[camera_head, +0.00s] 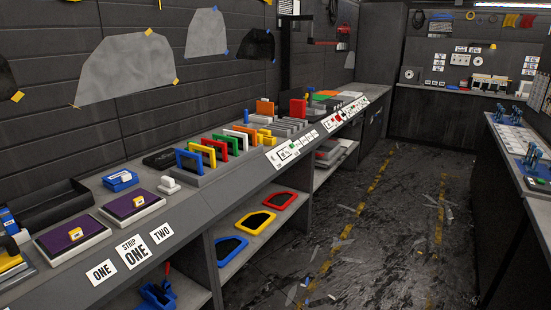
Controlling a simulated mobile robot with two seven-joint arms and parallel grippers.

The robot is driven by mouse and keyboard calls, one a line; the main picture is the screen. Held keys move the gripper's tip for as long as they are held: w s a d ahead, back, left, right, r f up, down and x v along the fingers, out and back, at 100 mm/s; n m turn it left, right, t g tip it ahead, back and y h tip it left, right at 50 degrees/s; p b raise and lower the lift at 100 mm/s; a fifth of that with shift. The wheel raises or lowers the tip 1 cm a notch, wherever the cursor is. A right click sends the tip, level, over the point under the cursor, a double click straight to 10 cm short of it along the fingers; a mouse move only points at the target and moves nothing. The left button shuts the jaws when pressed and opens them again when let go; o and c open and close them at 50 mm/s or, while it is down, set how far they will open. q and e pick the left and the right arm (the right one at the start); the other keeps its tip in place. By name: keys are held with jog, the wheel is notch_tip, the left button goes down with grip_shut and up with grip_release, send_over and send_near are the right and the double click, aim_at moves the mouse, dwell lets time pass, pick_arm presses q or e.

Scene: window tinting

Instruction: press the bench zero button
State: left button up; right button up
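A long grey bench (190,222) runs from the lower left towards the back. On its sloped front edge, a white label panel (290,150) carries a small green mark that may be a button. Farther along, a second white panel (345,113) has a red spot. The print is too small to read, so I cannot tell which control is the bench zero button. Neither of my grippers shows in the view.
Two purple pads (72,237) (133,204) and a rack of coloured frames (213,160) stand on the bench. Coloured frames (255,222) lie on the shelf below. The scrap-strewn floor (385,235) is open between this bench and the right-hand counter (535,205).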

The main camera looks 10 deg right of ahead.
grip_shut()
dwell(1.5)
